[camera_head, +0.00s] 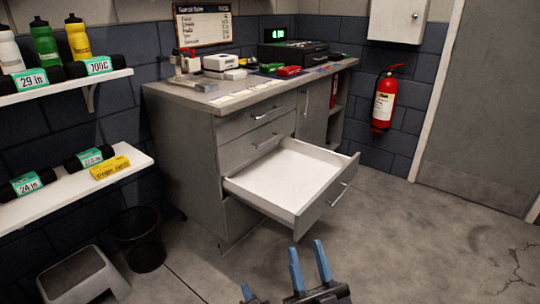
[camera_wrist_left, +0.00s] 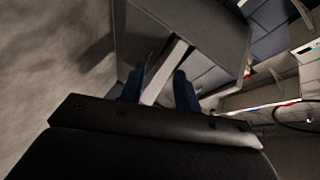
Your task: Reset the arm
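My left gripper (camera_head: 250,293) shows only at the bottom edge of the head view, mostly cut off by the frame. In the left wrist view, its two dark blue fingers (camera_wrist_left: 158,88) are apart with nothing held between them. My right gripper (camera_head: 309,264) is at the bottom middle of the head view, its blue fingers parted and empty. Both grippers are in front of the open drawer (camera_head: 290,175) and apart from it. The drawer is pulled out of the grey cabinet, and its white inside looks empty.
The workbench (camera_head: 180,150) carries boxes and tools. Wall shelves (camera_head: 75,198) with bottles and labelled rolls are at left. A dark bin (camera_head: 140,240) and a step stool (camera_head: 80,275) stand on the floor below. A fire extinguisher (camera_head: 384,103) hangs at right. Floor at right is clear.

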